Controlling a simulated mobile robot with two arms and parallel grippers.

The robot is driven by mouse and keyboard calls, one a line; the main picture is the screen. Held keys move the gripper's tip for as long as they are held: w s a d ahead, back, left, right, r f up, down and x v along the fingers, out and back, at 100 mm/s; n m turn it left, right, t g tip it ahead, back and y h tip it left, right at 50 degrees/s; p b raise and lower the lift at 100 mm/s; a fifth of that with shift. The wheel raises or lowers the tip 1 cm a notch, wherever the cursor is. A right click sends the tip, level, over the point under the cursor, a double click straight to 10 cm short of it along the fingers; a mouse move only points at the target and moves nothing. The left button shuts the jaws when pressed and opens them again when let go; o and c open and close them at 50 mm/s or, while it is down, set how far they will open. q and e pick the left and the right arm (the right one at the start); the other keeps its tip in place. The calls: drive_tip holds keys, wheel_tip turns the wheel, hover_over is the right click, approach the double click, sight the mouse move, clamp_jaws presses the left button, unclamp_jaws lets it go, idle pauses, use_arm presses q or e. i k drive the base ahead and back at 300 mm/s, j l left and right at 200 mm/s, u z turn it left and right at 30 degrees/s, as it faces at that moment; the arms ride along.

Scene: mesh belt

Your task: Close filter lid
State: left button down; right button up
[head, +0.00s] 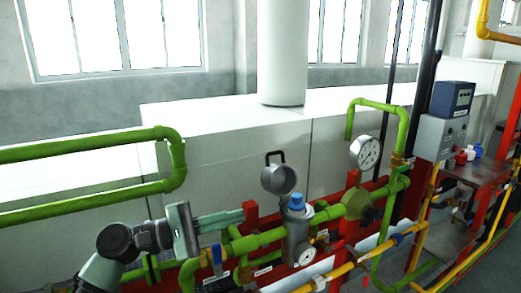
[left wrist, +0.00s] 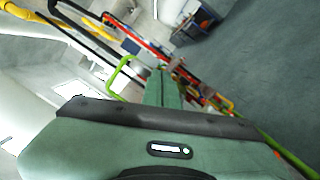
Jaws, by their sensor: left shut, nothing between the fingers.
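The filter is a grey upright housing (head: 297,232) on the green pipe line in the head view, with a blue piece (head: 297,200) showing at its top. Its round grey lid (head: 279,180) stands raised and open above the housing, tilted up, with a dark handle (head: 275,156) on top. My left gripper (head: 240,217) comes in from the left and points right, its fingers together and empty. Its tips are left of the housing and below the lid, apparently apart from both. The left wrist view shows the closed fingers (left wrist: 163,88); I cannot make out the filter there. My right gripper is not in view.
Green pipes (head: 90,145) run at the left, and a red frame (head: 349,215) stands around the filter. A large pressure gauge (head: 365,152) is to the right. Yellow pipes (head: 345,268) run in front. A grey control box (head: 440,137) stands farther right.

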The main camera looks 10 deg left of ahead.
sight(279, 180)
drive_tip(key=i+j, duration=0.15)
drive_tip(key=i, duration=0.3)
drive_tip(key=i+j, duration=0.1)
drive_tip(key=i, duration=0.35)
